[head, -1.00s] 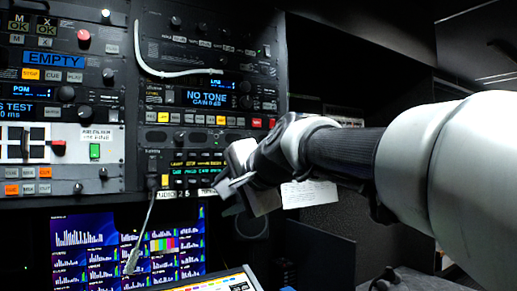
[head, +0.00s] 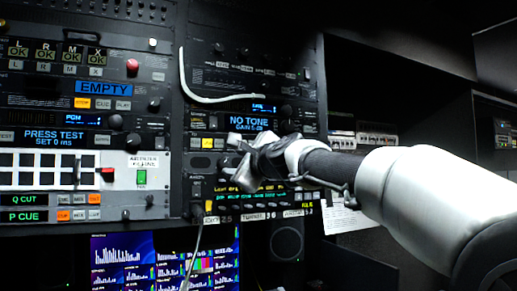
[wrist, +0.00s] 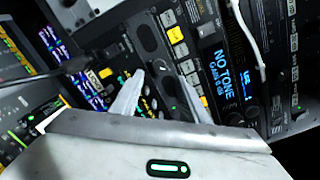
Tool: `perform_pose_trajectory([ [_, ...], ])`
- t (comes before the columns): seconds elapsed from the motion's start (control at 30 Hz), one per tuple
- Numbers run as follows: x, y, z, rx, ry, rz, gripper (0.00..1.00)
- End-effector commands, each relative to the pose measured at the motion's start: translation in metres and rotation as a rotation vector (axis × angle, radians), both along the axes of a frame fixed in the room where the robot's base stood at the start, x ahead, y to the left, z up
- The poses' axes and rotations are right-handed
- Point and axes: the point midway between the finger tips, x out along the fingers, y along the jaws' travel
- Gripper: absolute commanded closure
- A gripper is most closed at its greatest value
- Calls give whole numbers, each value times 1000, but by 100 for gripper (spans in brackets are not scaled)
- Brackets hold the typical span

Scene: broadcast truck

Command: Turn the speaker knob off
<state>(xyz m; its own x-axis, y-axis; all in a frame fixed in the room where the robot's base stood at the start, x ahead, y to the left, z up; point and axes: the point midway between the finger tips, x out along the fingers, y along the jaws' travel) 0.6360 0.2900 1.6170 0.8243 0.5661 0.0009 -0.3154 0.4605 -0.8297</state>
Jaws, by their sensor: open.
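My gripper (head: 230,163) is in front of the right-hand equipment rack, below the blue "NO TONE" display (head: 249,123). In the wrist view its two pale fingers (wrist: 157,97) are spread apart with nothing between them. Beyond them is a dark panel with dark oval grilles (wrist: 146,36) and small lit buttons. Several dark knobs show on the rack, one right of the "NO TONE" display (head: 287,111). I cannot tell which is the speaker knob; my gripper and arm hide part of the panel. Contact with the panel cannot be made out.
A pale cable (head: 215,98) hangs across the upper rack. Another cable (head: 195,245) hangs below, before the monitor (head: 128,262). A left rack with an "EMPTY" display (head: 95,88) stands beside. A round speaker (head: 286,242) sits below my arm.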

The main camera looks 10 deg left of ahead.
Motion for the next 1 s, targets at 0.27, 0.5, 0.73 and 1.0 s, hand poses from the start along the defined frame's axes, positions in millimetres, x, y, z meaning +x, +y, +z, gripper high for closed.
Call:
perform_pose_trajectory([
  [0.27,44,32,5,-1,3,3,59],
  [0.5,61,43,1,-1,0,1,59],
  [0.73,63,44,-1,-2,-1,0,59],
  [1.0,63,44,-1,-2,0,1,89],
])
